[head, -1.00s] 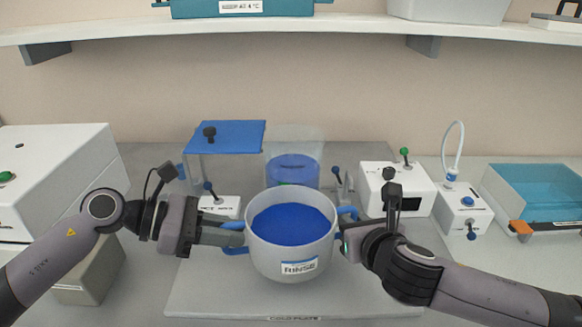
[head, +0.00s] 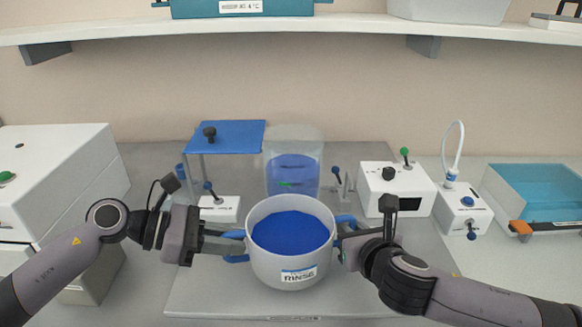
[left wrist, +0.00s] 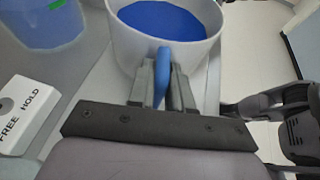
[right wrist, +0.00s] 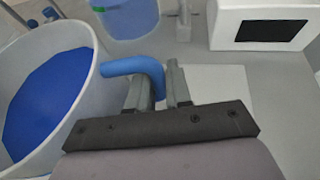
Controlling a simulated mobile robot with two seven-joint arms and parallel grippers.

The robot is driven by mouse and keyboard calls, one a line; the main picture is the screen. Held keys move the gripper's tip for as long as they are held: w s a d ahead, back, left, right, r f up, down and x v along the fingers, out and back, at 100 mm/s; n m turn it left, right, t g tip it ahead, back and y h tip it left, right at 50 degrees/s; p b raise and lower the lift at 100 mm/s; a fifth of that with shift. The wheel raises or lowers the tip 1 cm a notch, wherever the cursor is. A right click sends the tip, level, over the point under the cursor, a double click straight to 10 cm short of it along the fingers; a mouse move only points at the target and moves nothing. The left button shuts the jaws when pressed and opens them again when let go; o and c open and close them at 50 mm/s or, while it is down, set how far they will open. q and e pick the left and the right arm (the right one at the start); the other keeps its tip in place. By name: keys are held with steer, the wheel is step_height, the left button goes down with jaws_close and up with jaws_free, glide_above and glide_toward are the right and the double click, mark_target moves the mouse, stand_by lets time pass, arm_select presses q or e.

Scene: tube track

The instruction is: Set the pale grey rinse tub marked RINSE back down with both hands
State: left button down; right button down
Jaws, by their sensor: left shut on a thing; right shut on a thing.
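The pale grey rinse tub (head: 290,268) marked RINSE is in the middle of the head view, upright, with blue liquid (head: 291,234) inside. It is over the flat grey plate; I cannot tell whether its base touches. My left gripper (head: 232,243) is shut on the tub's left blue handle (left wrist: 163,72). My right gripper (head: 345,243) is shut on the right blue handle (right wrist: 150,72). The tub also shows in the left wrist view (left wrist: 200,56) and the right wrist view (right wrist: 72,125).
A clear vessel of blue liquid (head: 294,165) stands just behind the tub. A blue-topped stand (head: 225,137) is at back left, a white box with a dark screen (head: 396,190) at back right. The grey plate (head: 210,295) has free room in front.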

arm_select(q)
steer(key=shift+f, duration=0.75)
arm_select(e)
steer(key=shift+w+d+f, duration=0.1)
steer(key=shift+f, duration=0.6)
arm_select(q)
steer(key=c, duration=1)
jaws_free()
steer(key=shift+o, duration=0.2)
steer(key=v, duration=1.2)
arm_select(e)
steer(key=shift+r, duration=0.1)
